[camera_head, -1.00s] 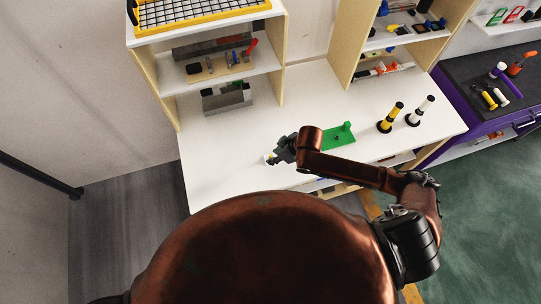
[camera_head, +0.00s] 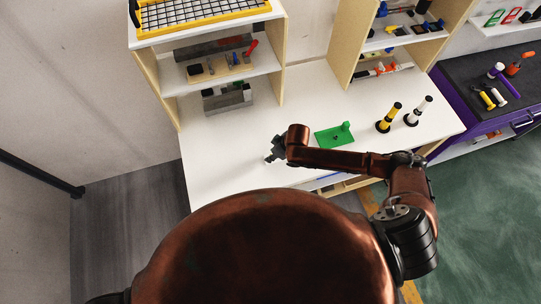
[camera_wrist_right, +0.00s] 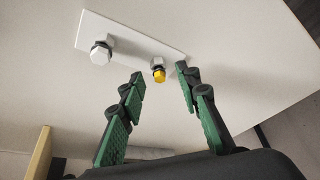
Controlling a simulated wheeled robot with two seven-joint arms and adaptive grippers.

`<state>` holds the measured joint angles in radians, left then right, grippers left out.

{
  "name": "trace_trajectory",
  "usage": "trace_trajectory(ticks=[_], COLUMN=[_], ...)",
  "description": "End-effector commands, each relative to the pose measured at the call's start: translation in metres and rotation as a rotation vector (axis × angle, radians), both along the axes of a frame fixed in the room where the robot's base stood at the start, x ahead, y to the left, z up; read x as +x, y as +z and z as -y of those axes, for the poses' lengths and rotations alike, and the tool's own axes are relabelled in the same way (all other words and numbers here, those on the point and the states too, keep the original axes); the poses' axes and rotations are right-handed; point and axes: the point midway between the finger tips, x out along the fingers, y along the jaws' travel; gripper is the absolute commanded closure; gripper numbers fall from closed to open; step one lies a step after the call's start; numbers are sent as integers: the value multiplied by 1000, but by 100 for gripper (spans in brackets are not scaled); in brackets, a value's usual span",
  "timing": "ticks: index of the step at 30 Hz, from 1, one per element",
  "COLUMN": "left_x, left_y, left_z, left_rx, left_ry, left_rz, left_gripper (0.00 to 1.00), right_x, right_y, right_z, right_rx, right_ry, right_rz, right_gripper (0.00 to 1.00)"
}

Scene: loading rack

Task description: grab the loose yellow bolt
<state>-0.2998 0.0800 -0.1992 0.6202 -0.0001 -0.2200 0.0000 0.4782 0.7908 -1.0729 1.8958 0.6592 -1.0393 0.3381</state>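In the right wrist view, a yellow bolt (camera_wrist_right: 159,75) with a silver hex part sits at a white plate (camera_wrist_right: 136,41). A white or silver hex bolt (camera_wrist_right: 100,53) stands at the plate's left end. My right gripper (camera_wrist_right: 159,72) is open, with its green-padded fingers on either side of the yellow bolt in the picture. I see no contact; the height gap is hard to judge. In the head view my right gripper (camera_head: 274,150) is over the left part of the white table; the bolts cannot be made out there. My left gripper is not in view.
The white tabletop (camera_head: 225,155) is mostly clear around the gripper. A green plate (camera_head: 335,136) lies to its right, with a yellow-black post (camera_head: 390,117) and a white-black post (camera_head: 419,110) farther right. A shelf unit (camera_head: 205,78) stands behind.

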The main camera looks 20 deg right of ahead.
Motion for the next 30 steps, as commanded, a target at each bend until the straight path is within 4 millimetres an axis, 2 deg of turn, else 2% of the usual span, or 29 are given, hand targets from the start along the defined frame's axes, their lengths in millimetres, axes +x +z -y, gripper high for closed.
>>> trace_trajectory(ticks=[6, 19, 30], left_x=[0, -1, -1], left_y=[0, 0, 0], left_z=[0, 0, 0], left_rx=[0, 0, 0], left_ry=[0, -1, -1], left_rz=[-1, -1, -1], left_gripper=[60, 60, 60], right_x=[0, 0, 0], right_y=[-1, 0, 1], right_z=[0, 0, 0], right_rx=[0, 0, 1], right_ry=[0, 0, 0], right_rz=[0, 0, 1], right_gripper=[70, 100, 100])
